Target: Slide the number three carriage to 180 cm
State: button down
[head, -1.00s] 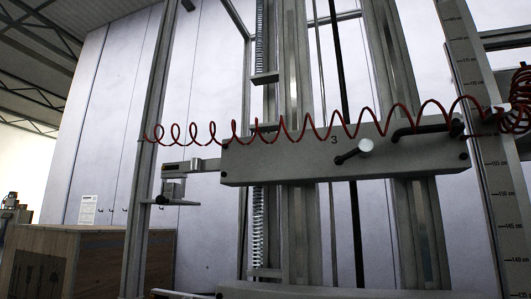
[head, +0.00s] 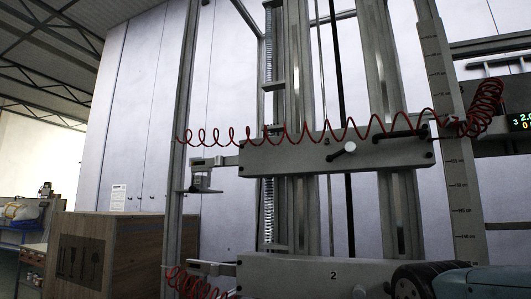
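The number three carriage (head: 290,157) is a long grey block across the upright rails. It has a "3" near its top, a handle with a pale round knob (head: 350,147) and a dark bar handle (head: 400,134) on its front. A red coiled hose runs in front of its top edge. The scale post (head: 455,150) with cm marks stands just right of it. The carriage is level with marks around the mid-150s to 160; the exact reading is too small to tell. My gripper is not in view; a dark ribbed and teal part, seemingly of my arm, shows at the bottom right.
The number two carriage (head: 300,272) is below, with another red coil (head: 190,283) at its left. A wooden crate (head: 125,245) stands at left. A dark display box (head: 515,125) with lit digits is at right. Tall pale panels stand behind the rails.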

aim_at(403, 150)
jog(key=u, duration=0.15)
jog(key=k, duration=0.55)
jog(key=u, duration=0.2)
jog(key=i, duration=0.55)
jog(key=z, duration=0.1)
jog(key=k, duration=0.45)
jog(key=u, duration=0.7)
jog(key=i, duration=0.1)
jog(key=z, duration=0.25)
